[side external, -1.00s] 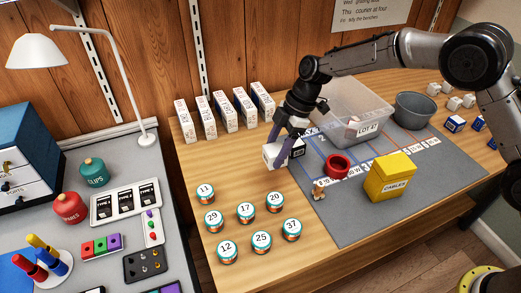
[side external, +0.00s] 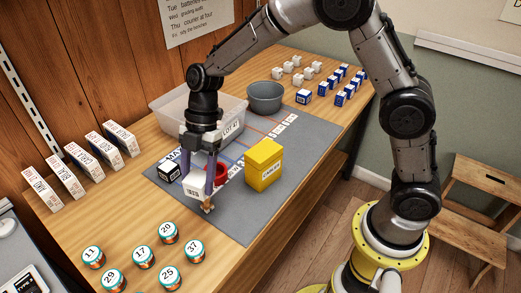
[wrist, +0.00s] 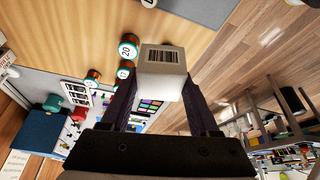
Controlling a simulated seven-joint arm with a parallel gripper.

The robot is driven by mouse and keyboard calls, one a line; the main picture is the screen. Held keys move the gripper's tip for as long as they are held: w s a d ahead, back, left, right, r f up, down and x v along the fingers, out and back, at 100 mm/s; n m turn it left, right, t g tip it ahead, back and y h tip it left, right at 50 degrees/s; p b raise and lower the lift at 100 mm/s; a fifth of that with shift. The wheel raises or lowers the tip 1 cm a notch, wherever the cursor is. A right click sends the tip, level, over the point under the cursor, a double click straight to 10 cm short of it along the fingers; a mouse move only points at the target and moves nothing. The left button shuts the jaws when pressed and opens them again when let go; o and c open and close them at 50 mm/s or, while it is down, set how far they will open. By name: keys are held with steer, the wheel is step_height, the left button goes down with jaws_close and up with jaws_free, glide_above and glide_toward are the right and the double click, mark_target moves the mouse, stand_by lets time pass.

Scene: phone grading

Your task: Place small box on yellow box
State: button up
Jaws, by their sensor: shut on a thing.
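The small white box (side external: 194,187) with a barcode label is between the fingers of my gripper (side external: 198,180), which is shut on it. In the wrist view the white box (wrist: 162,80) is gripped between both dark fingers (wrist: 160,100), and the table looks well below it. The yellow box (side external: 262,165), labelled CABLES, stands upright on the grey mat (side external: 285,168), to the right of my gripper and apart from it. Its flat top is clear. The yellow box is not seen in the wrist view.
A dark box (side external: 168,171) stands just left of my gripper. A red ring-shaped dish (side external: 221,174) lies between it and the yellow box. A small brown figure (side external: 207,208) is just in front. A clear bin (side external: 235,112) and grey bowl (side external: 265,97) are behind. Numbered tins (side external: 143,256) stand front left.

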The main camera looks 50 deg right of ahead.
steer(key=s+d+r+m+t, duration=0.1)
steer(key=s+d+r, duration=0.5)
steer(key=s+d, duration=0.3)
steer(key=s+d+r+m, duration=0.2)
steer(key=s+d+r, duration=0.5)
steer(key=d, duration=0.4)
glide_above(260, 153)
steer(key=s+d, duration=0.1)
steer(key=d, duration=0.1)
steer(key=f, duration=1)
steer(key=shift+a, duration=0.25)
steer(key=f, duration=0.1)
steer(key=w+f, duration=0.1)
steer(key=f, duration=0.1)
steer(key=shift+f, duration=0.7)
steer(key=shift+f, duration=0.15)
steer(key=o, duration=1.4)
